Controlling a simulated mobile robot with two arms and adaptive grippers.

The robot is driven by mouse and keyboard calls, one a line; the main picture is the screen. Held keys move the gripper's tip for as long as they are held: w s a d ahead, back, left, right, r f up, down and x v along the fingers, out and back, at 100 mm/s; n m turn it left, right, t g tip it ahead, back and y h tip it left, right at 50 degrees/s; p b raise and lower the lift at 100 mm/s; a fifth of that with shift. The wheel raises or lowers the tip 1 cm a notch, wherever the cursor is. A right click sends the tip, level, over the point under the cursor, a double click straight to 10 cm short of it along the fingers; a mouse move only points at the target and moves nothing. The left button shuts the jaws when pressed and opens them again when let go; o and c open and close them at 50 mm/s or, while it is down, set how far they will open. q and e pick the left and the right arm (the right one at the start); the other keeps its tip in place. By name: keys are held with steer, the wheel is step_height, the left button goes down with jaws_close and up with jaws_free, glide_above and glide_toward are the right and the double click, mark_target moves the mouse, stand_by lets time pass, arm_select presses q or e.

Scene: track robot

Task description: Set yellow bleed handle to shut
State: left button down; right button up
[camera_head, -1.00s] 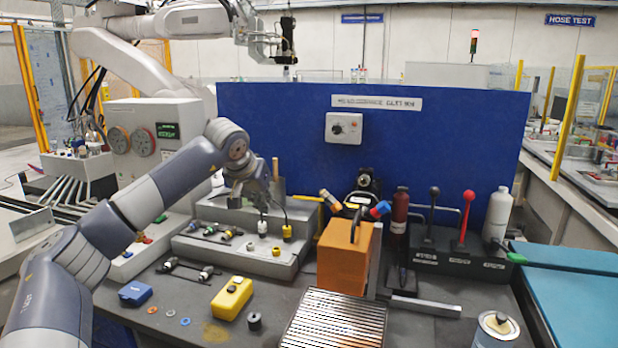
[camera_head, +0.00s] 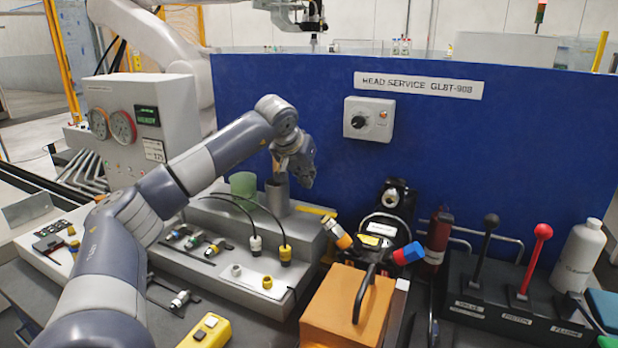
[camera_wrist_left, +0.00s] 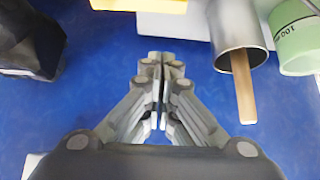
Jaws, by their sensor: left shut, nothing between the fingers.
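No handle in view is readably marked as bleed, so I cannot tell which yellow part is the yellow bleed handle. In the head view a yellow bar (camera_head: 317,211) lies at the back of the grey stepped block (camera_head: 205,208), and a small valve with yellow on it (camera_head: 217,246) lies on its lower step. My left gripper (camera_wrist_left: 163,62) is shut and empty in the left wrist view, in front of the blue panel. In the head view it is beside the metal cup (camera_head: 277,197), partly hidden by my wrist. My right gripper is not in view.
A green beaker (camera_head: 243,184) stands beside the metal cup, which holds a wooden-handled tool (camera_wrist_left: 243,88). Two cabled connectors stand on the block. An orange box (camera_head: 348,306) with a black handle stands in front. A red lever (camera_head: 535,256) and black lever (camera_head: 486,248) stand right.

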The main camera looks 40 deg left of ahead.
mark_target(316, 211)
arm_select(q)
steer(key=p+x, duration=0.1)
steer(key=x, duration=0.7)
steer(key=shift+f, duration=0.15)
steer(key=s, duration=0.1)
steer(key=s+p, duration=0.1)
steer(key=shift+s+d, duration=0.6)
steer(key=shift+s, duration=0.35)
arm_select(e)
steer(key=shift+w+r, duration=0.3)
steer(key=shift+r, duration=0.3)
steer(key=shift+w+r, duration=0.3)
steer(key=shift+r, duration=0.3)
arm_select(q)
steer(key=shift+d, duration=0.1)
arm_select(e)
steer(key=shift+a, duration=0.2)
